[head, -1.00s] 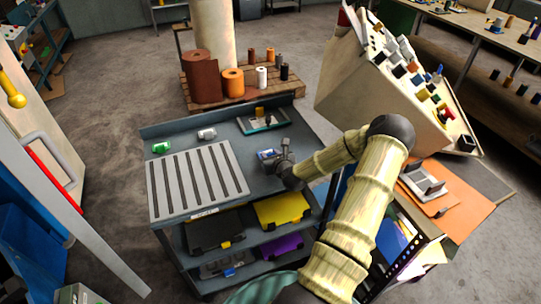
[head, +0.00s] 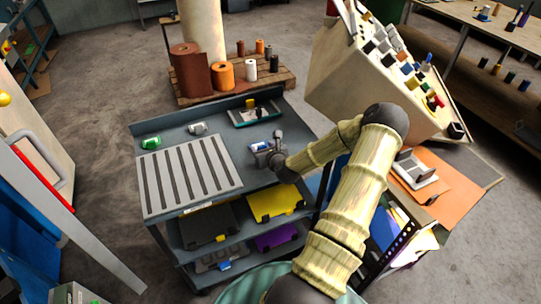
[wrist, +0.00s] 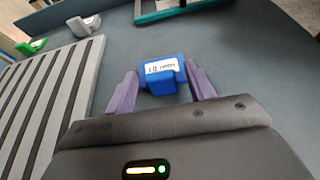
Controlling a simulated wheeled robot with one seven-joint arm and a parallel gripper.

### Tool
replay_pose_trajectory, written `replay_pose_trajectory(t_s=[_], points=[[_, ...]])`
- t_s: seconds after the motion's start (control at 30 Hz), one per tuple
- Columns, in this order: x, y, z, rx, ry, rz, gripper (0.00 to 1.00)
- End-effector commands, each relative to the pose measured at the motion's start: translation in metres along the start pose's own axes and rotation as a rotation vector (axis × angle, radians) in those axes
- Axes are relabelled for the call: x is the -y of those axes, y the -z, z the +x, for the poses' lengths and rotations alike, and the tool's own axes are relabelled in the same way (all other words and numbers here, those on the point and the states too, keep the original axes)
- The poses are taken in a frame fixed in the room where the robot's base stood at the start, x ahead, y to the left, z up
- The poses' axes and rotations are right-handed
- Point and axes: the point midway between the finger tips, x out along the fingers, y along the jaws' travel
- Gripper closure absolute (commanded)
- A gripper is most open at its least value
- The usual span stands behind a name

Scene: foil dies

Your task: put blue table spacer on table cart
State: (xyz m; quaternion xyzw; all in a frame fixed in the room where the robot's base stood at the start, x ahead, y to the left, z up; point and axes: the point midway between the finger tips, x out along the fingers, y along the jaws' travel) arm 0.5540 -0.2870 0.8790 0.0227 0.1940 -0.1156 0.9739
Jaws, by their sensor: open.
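The blue table spacer (wrist: 163,80) is a small blue block with a white printed label. In the wrist view it rests on the grey-blue top of the table cart (wrist: 215,60), between and just ahead of my gripper's fingertips. My gripper (wrist: 161,86) is open, with one purple finger on each side of the spacer. I cannot tell whether the fingers touch it. In the head view the spacer (head: 259,146) shows just beyond my gripper (head: 268,150), on the cart's top (head: 262,170), right of the slotted grey plate.
The slotted grey plate (head: 188,176) covers the cart's left part. A green piece (head: 151,142) and a light grey piece (head: 197,128) lie behind it. A teal tray (head: 256,114) sits at the back. Yellow and black cases fill the shelf below. Bare top surrounds the spacer.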

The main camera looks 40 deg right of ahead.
Motion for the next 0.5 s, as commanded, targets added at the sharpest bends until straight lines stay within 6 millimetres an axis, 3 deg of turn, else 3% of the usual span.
replay_pose_trajectory(t_s=[0.5], points=[[0.001,0.001,-0.093,-0.001,0.001,0.000,0.46]])
